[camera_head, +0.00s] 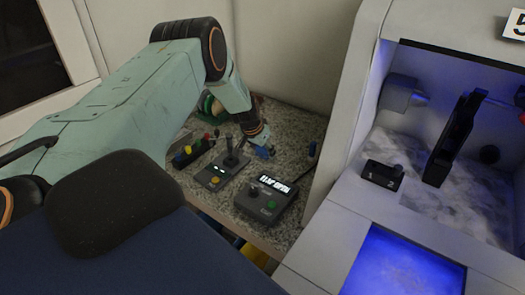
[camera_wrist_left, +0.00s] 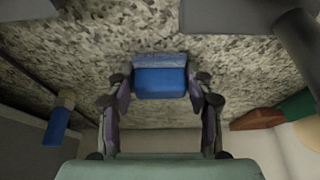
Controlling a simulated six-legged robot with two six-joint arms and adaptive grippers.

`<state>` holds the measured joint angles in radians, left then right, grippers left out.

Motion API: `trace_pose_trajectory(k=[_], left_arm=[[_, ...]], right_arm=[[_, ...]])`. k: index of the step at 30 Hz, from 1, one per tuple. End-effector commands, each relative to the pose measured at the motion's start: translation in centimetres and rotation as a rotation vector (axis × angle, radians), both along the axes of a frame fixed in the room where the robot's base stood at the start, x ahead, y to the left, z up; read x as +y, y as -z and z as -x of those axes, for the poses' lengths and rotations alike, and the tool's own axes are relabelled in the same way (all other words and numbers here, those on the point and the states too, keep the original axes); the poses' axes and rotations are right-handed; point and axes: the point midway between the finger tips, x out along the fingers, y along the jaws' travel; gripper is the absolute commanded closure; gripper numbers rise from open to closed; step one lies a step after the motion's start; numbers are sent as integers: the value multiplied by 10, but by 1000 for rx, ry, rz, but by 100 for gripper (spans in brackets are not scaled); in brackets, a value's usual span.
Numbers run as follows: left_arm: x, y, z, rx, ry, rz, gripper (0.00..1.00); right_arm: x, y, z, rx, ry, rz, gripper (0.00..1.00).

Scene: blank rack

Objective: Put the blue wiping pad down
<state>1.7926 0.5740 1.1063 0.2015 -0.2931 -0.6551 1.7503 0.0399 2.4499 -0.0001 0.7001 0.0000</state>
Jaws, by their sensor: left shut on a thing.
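The blue wiping pad (camera_wrist_left: 160,83) sits between the two fingers of my left gripper (camera_wrist_left: 162,92) in the left wrist view. The fingers are shut on its sides. The pad has a paler grey-blue layer along its far edge. Speckled counter lies behind it; I cannot tell whether the pad touches it. In the head view my left gripper (camera_head: 262,146) is low over the back of the speckled counter (camera_head: 290,125), with a small blue part of the pad (camera_head: 265,153) showing. My right gripper is not in view.
A joystick box (camera_head: 222,170) and a box with a lit display (camera_head: 266,198) stand in front of the gripper. A block with coloured knobs (camera_head: 192,151) is left of them. A white cabinet (camera_head: 345,130) borders the counter on the right. A blue-ended item (camera_wrist_left: 57,124) lies at left.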

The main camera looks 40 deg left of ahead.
Motion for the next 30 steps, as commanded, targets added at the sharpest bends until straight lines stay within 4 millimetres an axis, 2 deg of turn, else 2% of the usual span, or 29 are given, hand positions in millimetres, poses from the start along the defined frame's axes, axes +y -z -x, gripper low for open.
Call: trace_pose_trajectory(k=[11, 12, 18, 20, 30], left_arm=[[-1, 12, 5, 13, 3, 3, 77], [-1, 13, 5, 14, 3, 4, 46], [-2, 13, 6, 17, 3, 5, 29], [-2, 13, 7, 17, 2, 5, 25], [-2, 12, 6, 15, 2, 5, 25]], right_arm=[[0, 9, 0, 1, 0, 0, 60], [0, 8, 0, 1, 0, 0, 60], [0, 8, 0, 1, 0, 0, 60], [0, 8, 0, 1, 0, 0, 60], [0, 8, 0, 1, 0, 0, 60]])
